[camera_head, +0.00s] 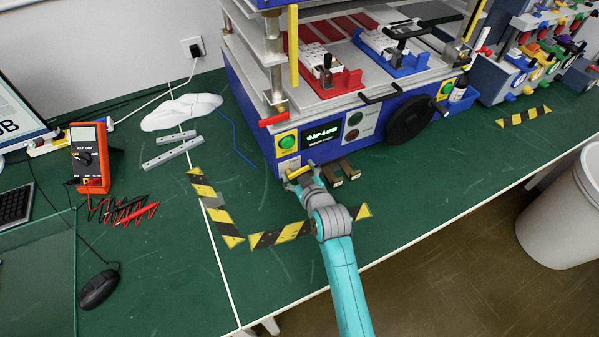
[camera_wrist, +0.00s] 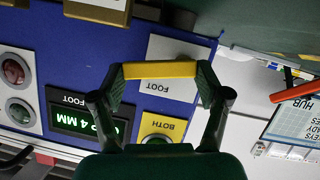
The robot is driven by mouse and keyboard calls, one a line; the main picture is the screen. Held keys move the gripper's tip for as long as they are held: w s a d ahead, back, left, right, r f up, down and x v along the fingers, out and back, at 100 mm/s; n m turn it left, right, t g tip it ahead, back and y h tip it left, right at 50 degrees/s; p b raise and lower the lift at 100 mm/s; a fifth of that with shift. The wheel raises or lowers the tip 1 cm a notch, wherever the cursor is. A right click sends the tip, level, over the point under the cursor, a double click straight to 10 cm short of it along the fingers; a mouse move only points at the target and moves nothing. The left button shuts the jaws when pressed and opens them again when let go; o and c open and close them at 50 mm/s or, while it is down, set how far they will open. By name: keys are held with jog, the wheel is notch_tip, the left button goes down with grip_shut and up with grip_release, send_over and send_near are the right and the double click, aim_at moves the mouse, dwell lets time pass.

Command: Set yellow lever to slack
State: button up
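The yellow lever (camera_head: 301,172) is a short bar low on the front of the blue machine (camera_head: 262,118), near its left corner. In the wrist view the yellow lever (camera_wrist: 160,70) spans the gap between my fingertips. My gripper (camera_wrist: 161,76) has one dark green finger at each end of the bar, and both appear to touch it. In the head view my gripper (camera_head: 300,177) is at the machine's lower front edge. A white label plate (camera_wrist: 172,88) lies behind the bar; part of it is hidden, and I cannot read a lever position.
A green button (camera_head: 287,141), a display reading GAP 4 MM (camera_head: 322,132) and a red lever (camera_head: 273,119) are close by. Two brown blocks (camera_head: 333,175) stand just right of my gripper. Striped tape (camera_head: 280,235) marks the green bench, which is clear in front.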

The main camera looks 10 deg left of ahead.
jog(key=shift+w+d+f+m+g+y, duration=0.1)
jog(key=shift+f+m+g+y, duration=0.15)
jog(key=shift+m, duration=0.3)
jog(key=shift+d+f+m+g+y, duration=0.1)
jog(key=shift+m+g+y, duration=0.2)
jog(key=shift+m, duration=0.25)
jog(key=o, duration=1.2)
jog(key=shift+c, duration=0.2)
jog(key=v, duration=1.2)
jog(key=shift+f, duration=0.2)
